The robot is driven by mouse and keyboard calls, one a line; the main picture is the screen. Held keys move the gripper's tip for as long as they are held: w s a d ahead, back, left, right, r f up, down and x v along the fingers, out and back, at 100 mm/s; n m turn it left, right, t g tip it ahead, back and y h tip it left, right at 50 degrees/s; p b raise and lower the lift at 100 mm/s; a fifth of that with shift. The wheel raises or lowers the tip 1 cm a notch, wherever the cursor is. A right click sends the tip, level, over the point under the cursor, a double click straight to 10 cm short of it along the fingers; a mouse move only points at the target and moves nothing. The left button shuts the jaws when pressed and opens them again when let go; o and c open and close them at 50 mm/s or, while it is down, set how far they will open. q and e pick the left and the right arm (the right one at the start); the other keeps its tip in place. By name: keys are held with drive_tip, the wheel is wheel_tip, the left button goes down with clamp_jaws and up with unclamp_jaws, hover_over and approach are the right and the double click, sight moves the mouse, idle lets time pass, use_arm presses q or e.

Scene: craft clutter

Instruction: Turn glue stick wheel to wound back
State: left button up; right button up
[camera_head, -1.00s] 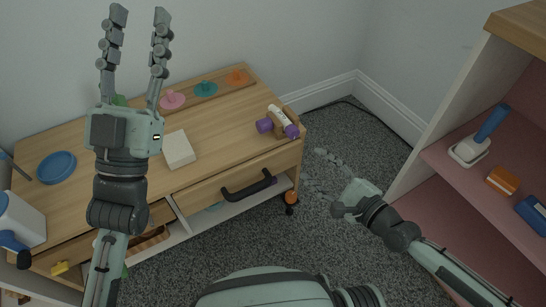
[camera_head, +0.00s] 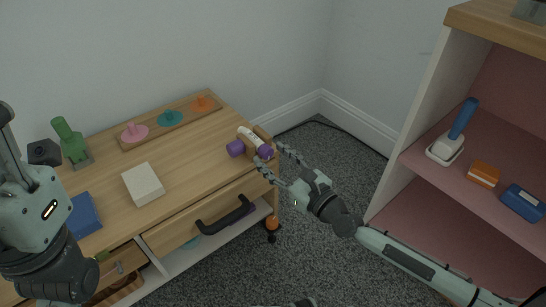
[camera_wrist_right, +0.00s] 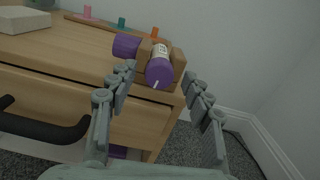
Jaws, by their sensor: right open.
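The glue stick (camera_head: 250,139) lies in a wooden holder (camera_wrist_right: 174,62) at the right end of the desk top. It has a white body and a purple wheel (camera_wrist_right: 159,72) with a white mark, facing the right wrist camera. A separate-looking purple piece (camera_wrist_right: 127,46) sits beside it on the left. My right gripper (camera_wrist_right: 158,73) is open and empty, its fingers spread either side of the wheel in the wrist view; contact cannot be told. In the head view it (camera_head: 268,154) reaches the desk's right end. My left gripper (camera_head: 28,150) is at the left edge, partly cut off.
A white box (camera_head: 143,184), a blue book-like block (camera_head: 83,215), a green object (camera_head: 70,142) and a pegged board (camera_head: 170,119) are on the desk. A drawer with a black handle (camera_head: 224,214) is below. A pink-lined shelf (camera_head: 410,155) stands right, with floor between.

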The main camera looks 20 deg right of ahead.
clamp_jaws()
idle(0.4)
drive_tip(key=shift+n, duration=0.3)
